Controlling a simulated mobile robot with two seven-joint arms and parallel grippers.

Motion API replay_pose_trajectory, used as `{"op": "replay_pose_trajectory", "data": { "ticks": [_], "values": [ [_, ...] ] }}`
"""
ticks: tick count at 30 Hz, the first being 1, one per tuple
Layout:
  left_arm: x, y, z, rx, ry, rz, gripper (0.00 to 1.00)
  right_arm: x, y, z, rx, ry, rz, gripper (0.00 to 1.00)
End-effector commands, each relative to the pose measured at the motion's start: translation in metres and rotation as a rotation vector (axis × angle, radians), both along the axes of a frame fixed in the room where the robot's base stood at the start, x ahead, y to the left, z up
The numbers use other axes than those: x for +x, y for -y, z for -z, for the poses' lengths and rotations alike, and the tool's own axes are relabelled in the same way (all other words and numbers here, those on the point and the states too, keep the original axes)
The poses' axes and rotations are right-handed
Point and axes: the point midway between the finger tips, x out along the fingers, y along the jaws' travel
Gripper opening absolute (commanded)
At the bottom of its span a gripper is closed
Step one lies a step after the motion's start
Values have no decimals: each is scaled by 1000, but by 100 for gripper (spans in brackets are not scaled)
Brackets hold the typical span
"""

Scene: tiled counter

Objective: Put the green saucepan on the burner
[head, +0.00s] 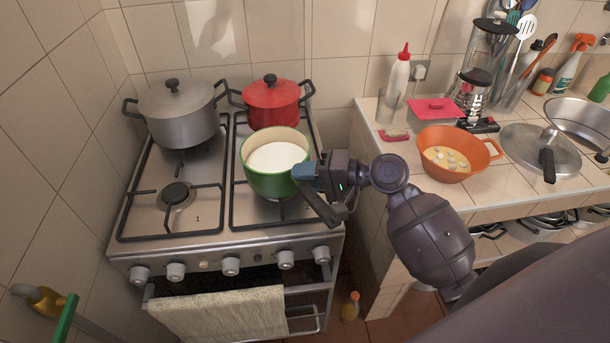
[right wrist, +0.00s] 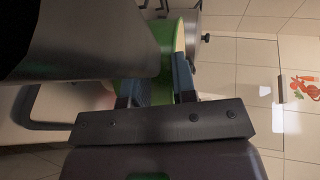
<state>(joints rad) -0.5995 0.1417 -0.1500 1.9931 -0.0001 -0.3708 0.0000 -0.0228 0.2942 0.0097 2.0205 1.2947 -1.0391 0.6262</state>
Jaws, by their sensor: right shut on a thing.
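The green saucepan (head: 268,183) has a cream inside and is at the front right of the stove (head: 205,241), over the front right burner, which it mostly hides. It looks upright; I cannot tell whether its base touches the grate. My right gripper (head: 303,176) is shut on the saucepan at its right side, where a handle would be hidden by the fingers. In the right wrist view the green wall of the saucepan (right wrist: 165,45) shows between and beyond the fingers (right wrist: 158,88). My left gripper is not in view.
A grey pot (head: 180,117) stands on the back left burner and a red pot (head: 272,103) on the back right one. The front left burner (head: 175,194) is bare. A counter with an orange colander (head: 450,166) is at the right. A towel (head: 222,314) hangs on the oven door.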

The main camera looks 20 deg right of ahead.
Motion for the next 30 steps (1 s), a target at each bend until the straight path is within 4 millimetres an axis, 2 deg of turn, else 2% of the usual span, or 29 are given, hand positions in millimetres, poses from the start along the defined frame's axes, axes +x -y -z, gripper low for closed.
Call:
{"op": "replay_pose_trajectory", "data": {
  "ticks": [18, 19, 24, 30],
  "values": [
    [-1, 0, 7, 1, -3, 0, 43, 0, 0, 6, 2, 5, 0, 0],
    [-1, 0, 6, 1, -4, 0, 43, 0, 0, 5, 2, 5, 0, 30],
    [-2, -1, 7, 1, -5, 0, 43, 0, 0, 6, 1, 4, 0, 55],
    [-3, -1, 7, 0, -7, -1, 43, 0, 0, 8, -1, -4, 0, 55]
  ]
}}
